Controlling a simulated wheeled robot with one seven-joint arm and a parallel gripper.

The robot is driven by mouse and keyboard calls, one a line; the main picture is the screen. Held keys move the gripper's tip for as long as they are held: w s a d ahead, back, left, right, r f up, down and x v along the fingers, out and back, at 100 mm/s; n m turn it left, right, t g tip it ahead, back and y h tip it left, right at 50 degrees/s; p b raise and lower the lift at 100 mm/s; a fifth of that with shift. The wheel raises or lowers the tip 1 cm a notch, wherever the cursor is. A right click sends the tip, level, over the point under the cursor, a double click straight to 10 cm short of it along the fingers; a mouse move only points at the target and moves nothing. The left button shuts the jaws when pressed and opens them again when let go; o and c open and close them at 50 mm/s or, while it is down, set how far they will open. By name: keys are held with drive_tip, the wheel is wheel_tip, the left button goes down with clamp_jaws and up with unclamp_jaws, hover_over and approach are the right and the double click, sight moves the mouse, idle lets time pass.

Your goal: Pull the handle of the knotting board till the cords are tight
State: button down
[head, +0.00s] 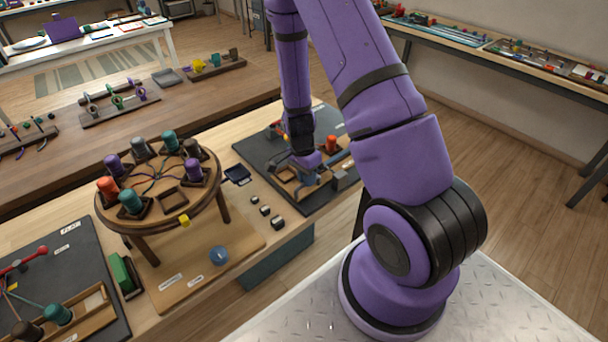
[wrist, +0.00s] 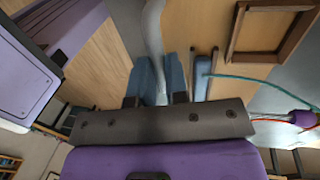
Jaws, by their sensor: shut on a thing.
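The knotting board (head: 262,160) is a dark mat on the wooden table, right of the round stand. My gripper (head: 309,177) is low over its right part. In the wrist view, my gripper's blue fingers (wrist: 160,88) are closed around a pale grey curved piece (wrist: 154,35), which appears to be the handle; its far end is out of view. A green cord (wrist: 250,78) runs right from beside a blue bar (wrist: 203,75). A purple bobbin (wrist: 303,118) with red cord is at the right edge. My arm hides part of the board, and I cannot tell how tight the cords are.
A wooden frame (wrist: 268,35) lies close by. An orange bobbin (head: 331,143) and a grey block (head: 346,178) are near my gripper. A round stand (head: 155,215) with several bobbins is to the left. Small dark cubes (head: 265,211) lie between.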

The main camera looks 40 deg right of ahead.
drive_tip(key=shift+s, duration=1.05)
drive_tip(key=c, duration=1.1)
unclamp_jaws()
drive_tip(key=shift+s, duration=0.1)
drive_tip(key=shift+r, duration=0.1)
drive_tip(key=shift+w+r, duration=0.25)
drive_tip(key=shift+r, duration=0.05)
drive_tip(key=r, duration=0.3)
drive_tip(key=w+r, duration=0.1)
drive_tip(key=r, duration=0.6)
drive_tip(key=shift+w, duration=0.4)
drive_tip(key=shift+f, duration=0.1)
